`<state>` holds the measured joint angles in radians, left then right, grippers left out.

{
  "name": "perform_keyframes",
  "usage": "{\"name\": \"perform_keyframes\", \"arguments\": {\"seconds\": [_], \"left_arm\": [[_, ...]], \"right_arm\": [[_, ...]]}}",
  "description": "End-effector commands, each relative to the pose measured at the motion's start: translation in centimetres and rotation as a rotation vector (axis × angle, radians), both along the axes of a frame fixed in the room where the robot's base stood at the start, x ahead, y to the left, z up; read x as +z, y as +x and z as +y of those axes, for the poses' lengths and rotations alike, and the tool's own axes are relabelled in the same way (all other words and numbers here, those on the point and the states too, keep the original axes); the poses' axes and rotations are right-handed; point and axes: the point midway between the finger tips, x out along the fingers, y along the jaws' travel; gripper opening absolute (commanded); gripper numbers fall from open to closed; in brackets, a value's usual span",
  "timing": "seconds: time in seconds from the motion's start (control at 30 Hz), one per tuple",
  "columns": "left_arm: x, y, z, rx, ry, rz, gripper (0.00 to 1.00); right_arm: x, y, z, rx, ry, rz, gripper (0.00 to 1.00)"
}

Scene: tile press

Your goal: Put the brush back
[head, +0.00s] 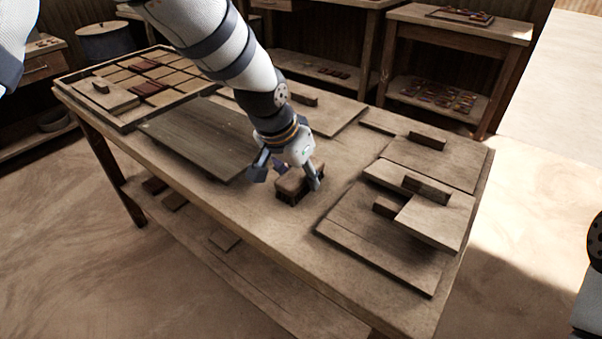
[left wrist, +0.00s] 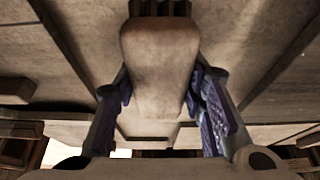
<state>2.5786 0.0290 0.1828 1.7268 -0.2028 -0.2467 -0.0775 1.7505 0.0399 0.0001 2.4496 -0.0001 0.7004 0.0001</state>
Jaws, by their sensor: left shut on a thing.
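The brush (head: 296,183), a wooden block with dark bristles underneath, is at the middle of the worktable (head: 290,235). My left gripper (head: 290,180) comes down from above and is shut on it. In the left wrist view the pale wooden back of the brush (left wrist: 160,65) lies between my two fingers (left wrist: 162,110), with dark bristles at the top edge. I cannot tell whether the bristles touch the table or hang just above it. My right gripper is not in view.
A grey board (head: 190,138) lies left of the brush, with a tray of tiles (head: 62,82) beyond. Stacked boards with dark handles (head: 433,218) lie to the right. Another handled board (head: 335,115) lies behind. Bare tabletop surrounds the brush at the front.

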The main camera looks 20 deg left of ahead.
Motion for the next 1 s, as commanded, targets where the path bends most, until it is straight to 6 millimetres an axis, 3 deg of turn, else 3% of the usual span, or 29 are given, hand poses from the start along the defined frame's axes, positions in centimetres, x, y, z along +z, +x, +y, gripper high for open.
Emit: {"name": "perform_keyframes", "arguments": {"seconds": [0.03, 0.1, 0.43, 0.8, 1.0], "left_arm": [[-0.2, 0.0, 0.0, 0.000, -0.001, 0.001, 0.41], [-0.2, 0.0, 0.0, 0.000, 0.000, 0.002, 0.57], [0.3, 0.0, 0.0, 0.000, 0.000, -0.001, 0.57], [9.3, -3.2, 1.1, 0.000, -0.001, -0.015, 0.57], [11.4, -4.2, 1.5, -0.001, 0.000, -0.004, 0.57]], "right_arm": [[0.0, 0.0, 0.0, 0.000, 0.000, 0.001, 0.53], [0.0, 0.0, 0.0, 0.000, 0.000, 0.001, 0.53], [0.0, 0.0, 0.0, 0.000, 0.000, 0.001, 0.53], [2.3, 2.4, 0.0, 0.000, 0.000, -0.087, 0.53], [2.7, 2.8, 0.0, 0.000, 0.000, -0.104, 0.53]]}}
